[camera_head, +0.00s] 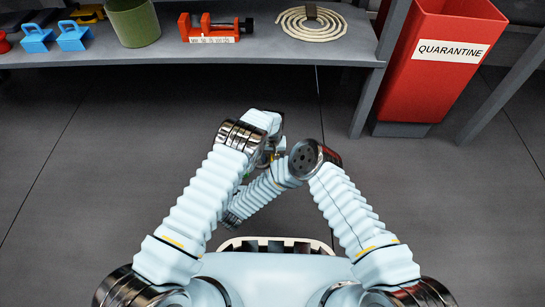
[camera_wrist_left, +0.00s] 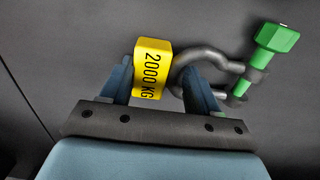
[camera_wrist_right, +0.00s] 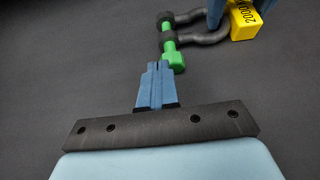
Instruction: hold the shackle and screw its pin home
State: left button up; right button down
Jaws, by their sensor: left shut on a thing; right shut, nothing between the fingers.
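The grey shackle (camera_wrist_left: 205,58) has a yellow tag (camera_wrist_left: 152,68) reading 2000 KG. My left gripper (camera_wrist_left: 158,72) is shut on the shackle at its tagged bow. The green pin (camera_wrist_left: 276,40) has a hex head and passes through the shackle's ears; some green shank shows between head and nearer ear. In the right wrist view the pin (camera_wrist_right: 169,51), shackle (camera_wrist_right: 205,38) and tag (camera_wrist_right: 244,20) are at the top. My right gripper (camera_wrist_right: 154,70) is shut and empty, its tips just beside the pin's head; I cannot tell whether they touch. In the head view the wrists hide the shackle.
A grey shelf (camera_head: 270,55) at the back holds blue pieces (camera_head: 73,36), a green cylinder (camera_head: 133,22), an orange-red clamp-like tool (camera_head: 212,27) and a rope coil (camera_head: 290,24). A red QUARANTINE bin (camera_head: 425,80) stands right. The floor around my arms is clear.

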jog(key=shift+w, duration=1.05)
jog(key=shift+f, duration=0.15)
jog(key=shift+d, duration=1)
jog(key=shift+d+f, duration=0.1)
jog(key=shift+d, duration=0.2)
jog(key=shift+s+d+f, duration=0.1)
jog(key=shift+d+f, duration=0.05)
jog(key=shift+d, duration=0.05)
